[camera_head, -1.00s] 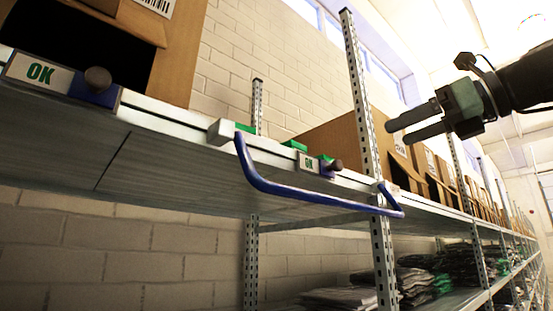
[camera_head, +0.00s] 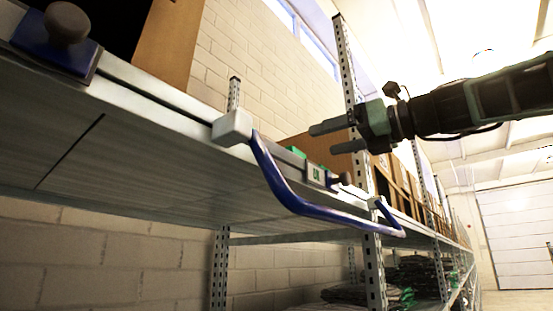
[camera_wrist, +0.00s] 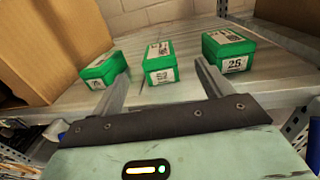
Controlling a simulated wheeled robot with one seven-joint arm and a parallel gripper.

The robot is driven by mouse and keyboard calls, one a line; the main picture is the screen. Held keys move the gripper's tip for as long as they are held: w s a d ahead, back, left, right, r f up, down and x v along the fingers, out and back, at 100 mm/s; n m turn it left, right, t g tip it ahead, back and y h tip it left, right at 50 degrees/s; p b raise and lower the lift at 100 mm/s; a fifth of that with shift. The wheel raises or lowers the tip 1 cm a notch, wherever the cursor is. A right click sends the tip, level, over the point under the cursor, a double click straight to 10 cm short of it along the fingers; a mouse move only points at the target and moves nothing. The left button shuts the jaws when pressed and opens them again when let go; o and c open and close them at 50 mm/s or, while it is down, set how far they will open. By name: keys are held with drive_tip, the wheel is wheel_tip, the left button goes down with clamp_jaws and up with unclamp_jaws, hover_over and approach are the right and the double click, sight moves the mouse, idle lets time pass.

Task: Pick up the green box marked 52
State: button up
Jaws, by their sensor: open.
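Three green boxes stand on the shelf in the wrist view: a left box (camera_wrist: 103,69), a middle box (camera_wrist: 160,64) and a right box (camera_wrist: 228,51). The right box's label looks like 25; the labels of the other two are too small to read surely. My gripper (camera_head: 313,141) is open and empty, above the shelf edge in the head view. In the wrist view its fingers (camera_wrist: 160,75) point towards the boxes, with the middle box between their lines and apart from them.
A blue handle bar (camera_head: 300,205) juts from the shelf's front edge (camera_head: 170,100). A perforated upright (camera_head: 347,80) stands behind my gripper. A cardboard carton (camera_wrist: 45,50) stands left of the boxes, another (camera_wrist: 290,12) at the right. Shelf surface before the boxes is clear.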

drive_tip(key=p+x, duration=0.1)
drive_tip(key=x, duration=0.3)
drive_tip(key=shift+w+a+r+p, duration=0.1)
drive_tip(key=shift+w+a+p, duration=0.05)
drive_tip(key=shift+a+p, duration=0.2)
drive_tip(key=shift+f+p+x, duration=0.2)
drive_tip(key=shift+p+x, duration=0.55)
drive_tip(key=shift+x, duration=0.75)
drive_tip(key=shift+f+p+x, duration=0.2)
drive_tip(key=shift+p+x, duration=0.5)
drive_tip(key=shift+x, duration=0.8)
drive_tip(key=shift+a, duration=0.1)
drive_tip(key=c, duration=1.1)
